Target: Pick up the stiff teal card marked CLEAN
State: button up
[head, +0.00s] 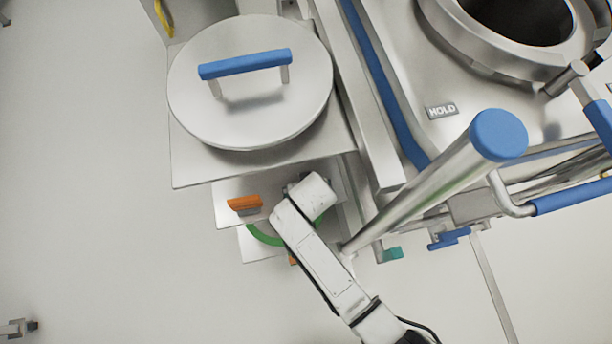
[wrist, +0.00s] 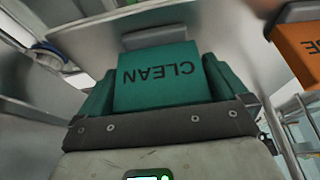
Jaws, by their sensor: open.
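The teal card marked CLEAN (wrist: 160,85) fills the middle of the wrist view, its lettering upside down. A grey clip or holder (wrist: 154,38) is at its far edge. My gripper (wrist: 160,76) is open, with one teal finger on each side of the card. The card appears to lie between the fingers; I cannot tell whether they touch it. In the head view, my gripper is hidden beneath my white arm. A small teal piece (head: 393,254) shows right of the arm there; I cannot tell whether it is the same card.
An orange card (wrist: 302,48) with partly visible lettering is at the right of the wrist view. In the head view an orange piece (head: 245,203) sits on a metal shelf, below a round lid (head: 250,110) with a blue handle. A steel post (head: 430,185) stands right of my arm.

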jog(key=shift+w+f, duration=0.15)
jog(key=shift+f, duration=0.25)
jog(key=c, duration=0.7)
jog(key=shift+r, duration=0.1)
